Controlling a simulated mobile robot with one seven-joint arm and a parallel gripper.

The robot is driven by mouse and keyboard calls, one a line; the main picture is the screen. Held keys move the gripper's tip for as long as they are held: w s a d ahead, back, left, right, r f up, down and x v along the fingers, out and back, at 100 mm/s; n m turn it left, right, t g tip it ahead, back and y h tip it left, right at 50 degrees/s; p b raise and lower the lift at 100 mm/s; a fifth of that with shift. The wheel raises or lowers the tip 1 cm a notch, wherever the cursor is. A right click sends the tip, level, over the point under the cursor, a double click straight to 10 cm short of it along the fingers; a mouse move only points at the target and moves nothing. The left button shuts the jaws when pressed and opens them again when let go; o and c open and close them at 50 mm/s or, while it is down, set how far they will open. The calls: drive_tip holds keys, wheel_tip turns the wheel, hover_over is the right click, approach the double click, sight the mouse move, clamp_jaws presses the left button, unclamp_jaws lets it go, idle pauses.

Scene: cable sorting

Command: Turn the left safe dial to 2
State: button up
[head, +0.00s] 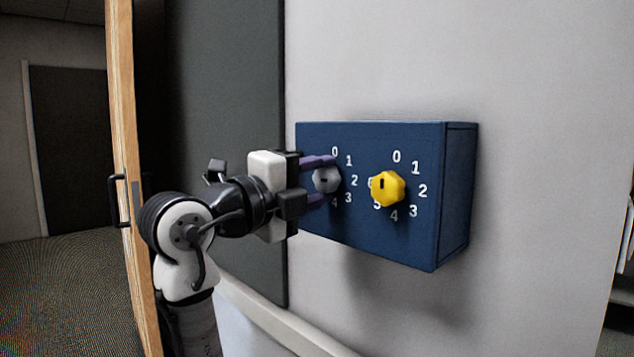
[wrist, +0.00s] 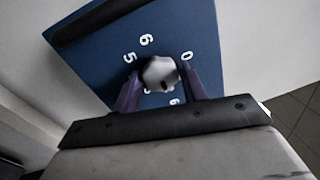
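The blue safe box (head: 365,235) is mounted on the wall and has two numbered dials. The left dial (head: 328,180) is a grey knob with a small dark mark on its face; I cannot tell which number it points to. My gripper (head: 318,180) has purple fingers, one above and one below this dial, seemingly with small gaps. In the wrist view, the grey dial (wrist: 160,73) sits between the two fingertips (wrist: 159,82), and the fingers hide part of the number ring. The right dial (head: 388,188) is yellow, with a dark mark, and stands clear of my gripper.
The pale wall (head: 540,150) around the box is free. A dark grey panel (head: 225,80) and a wooden door edge (head: 125,120) stand left of the box, behind my arm. A pale rail (head: 270,318) runs low along the wall.

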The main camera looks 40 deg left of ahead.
drive_tip(key=o, duration=0.3)
drive_tip(key=s+a+f+b, duration=0.1)
drive_tip(key=s, duration=1.2)
drive_tip(key=shift+s+f+b, duration=0.2)
drive_tip(key=shift+s+b, duration=0.1)
drive_tip(key=shift+s, duration=0.05)
